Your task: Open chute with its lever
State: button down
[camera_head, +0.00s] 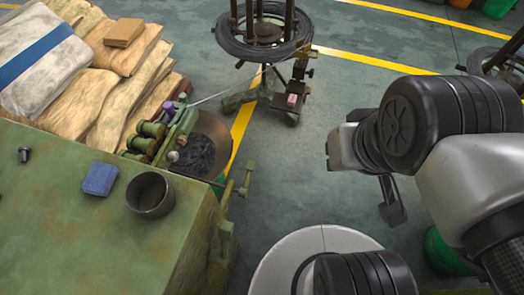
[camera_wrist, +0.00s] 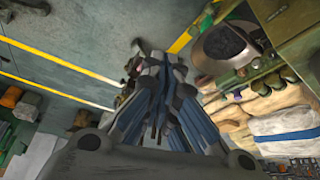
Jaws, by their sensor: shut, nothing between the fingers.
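The green machine (camera_head: 70,215) fills the lower left of the head view. A thin green lever-like rod with a small knob (camera_head: 246,178) sticks up at its right edge. A round metal pan with dark material (camera_head: 196,158) sits at the machine's far side and also shows in the wrist view (camera_wrist: 226,44). I cannot make out clearly which part is the chute. My gripper (camera_head: 393,214) is shut and empty over the floor, well to the right of the rod and apart from it. Its fingers (camera_wrist: 155,70) fill the middle of the wrist view.
A cup (camera_head: 150,196) and a blue block (camera_head: 100,179) stand on the machine top. Sacks (camera_head: 90,70) are stacked behind it. A wire coil stand (camera_head: 264,35) is on the floor at the back. Open floor (camera_head: 300,170) lies between machine and gripper.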

jog(key=w+a+f+m+g+y, duration=0.25)
jog(key=w+f+m+y, duration=0.2)
jog(key=w+f, duration=0.6)
jog(key=w+a+f+m+g+y, duration=0.25)
jog(key=w+f+y, duration=0.25)
jog(key=w+f, duration=0.55)
notch_tip(320, 180, down, 33)
jog(key=d+m+t+y, duration=0.2)
jog(key=m+t, duration=0.5)
jog(key=m, duration=0.5)
jog(key=shift+w+d+y, duration=0.15)
jog(key=shift+w+y, duration=0.2)
jog(key=shift+y, duration=0.3)
jog(key=shift+f, duration=0.1)
